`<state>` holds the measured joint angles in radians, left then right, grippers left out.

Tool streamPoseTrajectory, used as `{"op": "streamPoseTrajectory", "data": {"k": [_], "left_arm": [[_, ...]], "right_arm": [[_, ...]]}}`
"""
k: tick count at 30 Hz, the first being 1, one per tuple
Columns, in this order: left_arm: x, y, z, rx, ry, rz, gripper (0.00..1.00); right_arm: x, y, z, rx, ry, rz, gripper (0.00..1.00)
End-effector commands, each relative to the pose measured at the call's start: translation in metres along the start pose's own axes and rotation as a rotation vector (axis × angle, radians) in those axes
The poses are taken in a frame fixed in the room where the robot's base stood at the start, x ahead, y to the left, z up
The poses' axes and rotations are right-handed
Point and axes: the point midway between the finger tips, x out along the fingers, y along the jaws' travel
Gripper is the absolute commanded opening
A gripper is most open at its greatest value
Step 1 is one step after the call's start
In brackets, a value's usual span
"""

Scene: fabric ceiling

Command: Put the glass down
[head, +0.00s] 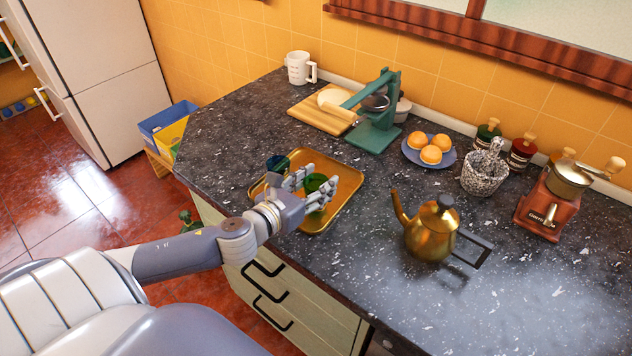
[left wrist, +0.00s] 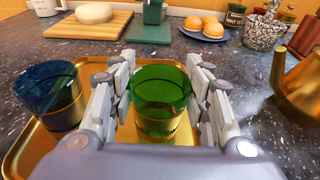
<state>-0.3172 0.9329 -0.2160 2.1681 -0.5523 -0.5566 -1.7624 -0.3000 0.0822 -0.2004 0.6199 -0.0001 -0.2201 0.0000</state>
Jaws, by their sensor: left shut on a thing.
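My left gripper (head: 314,188) is shut on a green glass (head: 315,182). In the left wrist view the glass (left wrist: 160,98) stands upright between the two fingers, with its open rim up. It is over the golden tray (head: 347,181) on the dark counter. I cannot tell whether its base touches the tray. A dark blue glass (head: 277,163) stands on the tray to the left, and it also shows in the left wrist view (left wrist: 50,92). My right gripper is not in view.
A golden teapot (head: 432,232) stands right of the tray. Behind are a cutting board (head: 308,112), a green press (head: 375,130), a blue plate (head: 410,155) of oranges, a speckled mortar (head: 483,174) and a coffee grinder (head: 545,207). The counter's front right is clear.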

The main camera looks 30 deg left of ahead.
Motion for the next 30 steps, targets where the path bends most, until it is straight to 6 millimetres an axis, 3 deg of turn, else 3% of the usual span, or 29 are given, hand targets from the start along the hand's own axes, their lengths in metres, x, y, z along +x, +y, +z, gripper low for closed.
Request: {"op": "streamPoseTrajectory", "data": {"k": [1,3,17,30], "left_arm": [[0.000,0.000,-0.001,0.000,0.000,0.000,0.52],[0.000,0.000,0.000,0.000,0.000,0.000,0.65],[-0.003,0.000,0.001,0.000,0.002,0.000,0.65],[-0.046,0.000,0.000,-0.001,0.004,0.000,0.65]], "right_arm": [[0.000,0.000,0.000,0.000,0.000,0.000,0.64],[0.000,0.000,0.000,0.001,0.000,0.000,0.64],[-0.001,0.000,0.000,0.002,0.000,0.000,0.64],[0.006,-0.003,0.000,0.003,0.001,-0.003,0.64]]}}
